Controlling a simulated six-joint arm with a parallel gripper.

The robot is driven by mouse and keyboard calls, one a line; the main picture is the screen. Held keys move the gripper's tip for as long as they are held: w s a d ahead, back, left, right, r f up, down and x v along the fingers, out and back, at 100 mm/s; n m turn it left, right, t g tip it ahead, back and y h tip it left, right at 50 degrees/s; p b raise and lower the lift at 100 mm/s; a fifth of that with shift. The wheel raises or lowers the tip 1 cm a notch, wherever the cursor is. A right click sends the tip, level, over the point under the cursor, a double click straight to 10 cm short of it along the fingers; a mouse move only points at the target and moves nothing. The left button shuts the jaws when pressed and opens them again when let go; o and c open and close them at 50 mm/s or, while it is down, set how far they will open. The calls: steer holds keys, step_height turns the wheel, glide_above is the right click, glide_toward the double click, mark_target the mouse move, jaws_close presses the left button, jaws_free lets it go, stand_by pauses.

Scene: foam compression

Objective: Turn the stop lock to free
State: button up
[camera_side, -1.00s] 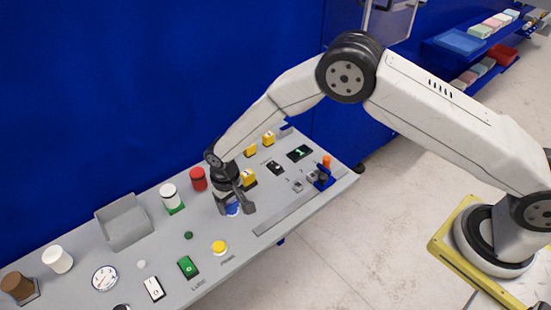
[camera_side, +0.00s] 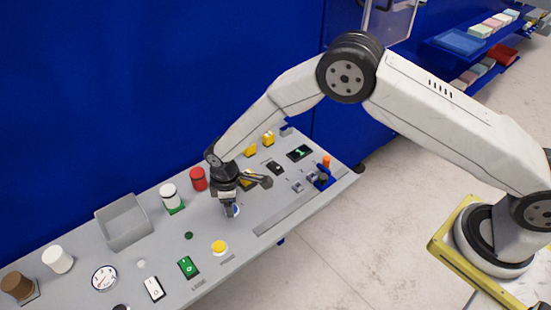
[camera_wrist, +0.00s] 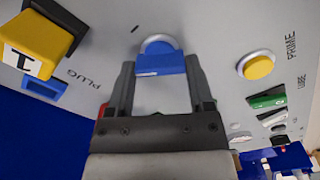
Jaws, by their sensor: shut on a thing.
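The stop lock appears to be the blue knob (camera_wrist: 160,64), with a flat grip bar on a pale round base set in the grey panel. A thin white line marks the bar. My gripper (camera_wrist: 160,70) has one finger at each end of the bar and is shut on it. In the side view my gripper (camera_side: 229,208) points down at the panel, and only a sliver of the blue knob (camera_side: 236,211) shows beside the fingers. No label for the knob is readable, so I cannot tell which position it stands in.
A yellow button (camera_side: 218,246) stands in front of the knob. A red cylinder (camera_side: 198,178) is to the left. An empty grey bin (camera_side: 123,222) stands further left on the panel (camera_side: 290,205).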

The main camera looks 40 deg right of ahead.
steer(key=n, duration=0.7)
stand_by(0.6)
steer(key=o, duration=1.2)
steer(key=shift+o, duration=0.2)
steer(key=shift+r, duration=0.1)
steer(key=shift+r, duration=3.85)
steer(key=s+d+r+m+t, duration=0.1)
steer(key=s+d+r+m, duration=0.25)
steer(key=d, duration=0.35)
steer(key=s+d+r+m, duration=0.3)
steer(key=d+r+m, duration=0.2)
steer(key=d, duration=0.2)
steer(key=s+d+r+m+t, duration=0.1)
steer(key=s+d+r+m, duration=0.2)
steer(key=s+d+m, duration=0.6)
steer(key=s, duration=0.4)
steer(key=shift+s+d+t, duration=0.2)
steer(key=shift+d+t, duration=0.05)
steer(key=shift+t, duration=0.05)
